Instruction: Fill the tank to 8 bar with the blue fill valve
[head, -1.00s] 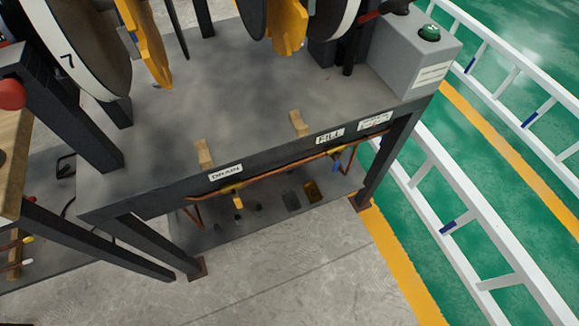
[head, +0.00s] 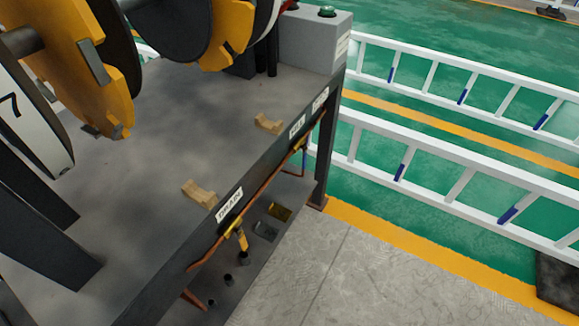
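The blue fill valve (head: 304,158) hangs from the copper pipe under the bench's front edge, below the FILL label (head: 297,127). It is small and seen nearly edge-on, so its handle angle is hard to tell. A yellow drain valve (head: 241,238) hangs nearer, below the DRAIN label (head: 229,205). The tank and a pressure gauge cannot be made out. My gripper is not in view.
The grey bench (head: 150,150) carries wooden blocks (head: 199,194), large yellow and black discs (head: 85,60) and a grey box with a green button (head: 327,12). Bare concrete floor (head: 380,270) lies before it. White railings (head: 440,170) stand to the right.

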